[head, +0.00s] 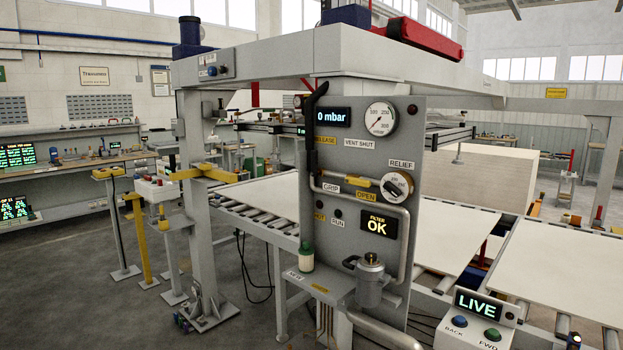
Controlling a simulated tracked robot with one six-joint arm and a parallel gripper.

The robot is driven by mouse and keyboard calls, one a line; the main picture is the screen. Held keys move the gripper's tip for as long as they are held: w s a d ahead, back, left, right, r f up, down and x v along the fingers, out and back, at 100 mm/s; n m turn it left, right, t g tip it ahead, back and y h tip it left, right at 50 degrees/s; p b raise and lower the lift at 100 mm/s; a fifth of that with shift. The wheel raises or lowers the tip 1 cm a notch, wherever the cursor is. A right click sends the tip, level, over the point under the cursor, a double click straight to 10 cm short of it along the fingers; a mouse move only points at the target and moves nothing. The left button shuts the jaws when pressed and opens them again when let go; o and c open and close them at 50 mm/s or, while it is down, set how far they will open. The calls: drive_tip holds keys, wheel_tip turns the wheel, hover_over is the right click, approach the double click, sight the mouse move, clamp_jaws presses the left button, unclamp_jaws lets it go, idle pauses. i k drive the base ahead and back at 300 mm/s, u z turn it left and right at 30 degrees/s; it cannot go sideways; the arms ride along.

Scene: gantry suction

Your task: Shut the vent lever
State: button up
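The grey control panel (405,125) stands on the gantry post in the middle of the head view. A small yellow lever (362,181) lies roughly level on it, just above the OPEN label (366,196). The VENT SHUT label (360,144) is higher up, above this lever. I take the yellow lever for the vent lever; its pivot is too small to make out. A long black handle (312,125) runs down the panel's left edge, beside the RELEASE and GRIP labels. The display (333,116) reads 0 mbar. My gripper is not in view.
A RELIEF dial (397,186) is right of the yellow lever, with a grey pipe (404,235) below. A filter canister (370,280) and a green bottle (306,258) stand below the panel. White boards (560,265) lie on rollers at right. Floor at lower left is partly clear.

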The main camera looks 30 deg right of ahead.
sight(360, 182)
drive_tip(key=u, duration=0.2)
drive_tip(key=i, duration=1.15)
drive_tip(key=u, duration=0.05)
